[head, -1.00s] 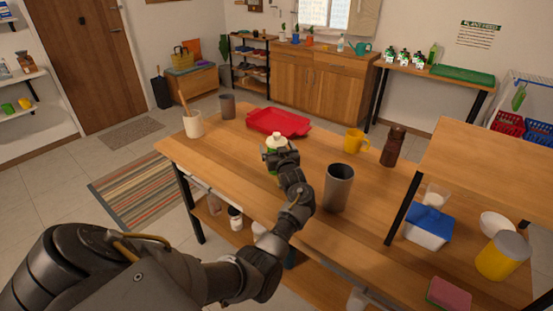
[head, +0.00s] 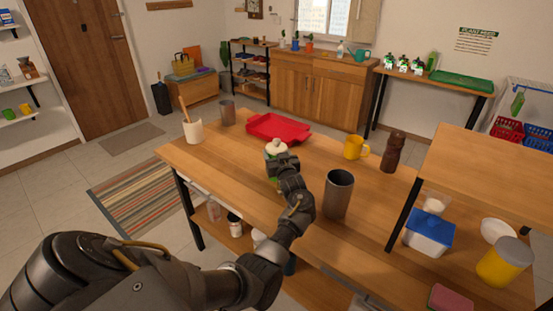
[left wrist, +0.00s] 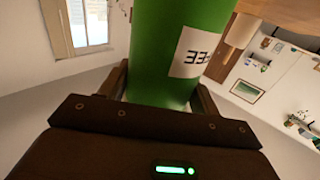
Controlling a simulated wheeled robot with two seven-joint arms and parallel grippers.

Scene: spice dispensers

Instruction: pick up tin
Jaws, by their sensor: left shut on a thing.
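The tin is a green cylinder with a pale, knobbed lid (head: 276,147), near the middle of the wooden table (head: 235,165) in the head view. My left gripper (head: 281,163) is at its near side and is shut on it, hiding much of its body. In the left wrist view the tin's green side (left wrist: 178,45) stands between the two fingers, with a white label whose letters appear upside down. I cannot tell whether its base touches the table. My right gripper is not in view.
A red tray (head: 277,127) lies just behind the tin. A dark grey cup (head: 338,195) stands close to my left forearm on the right. A yellow mug (head: 355,147) and a brown mill (head: 393,152) stand farther right.

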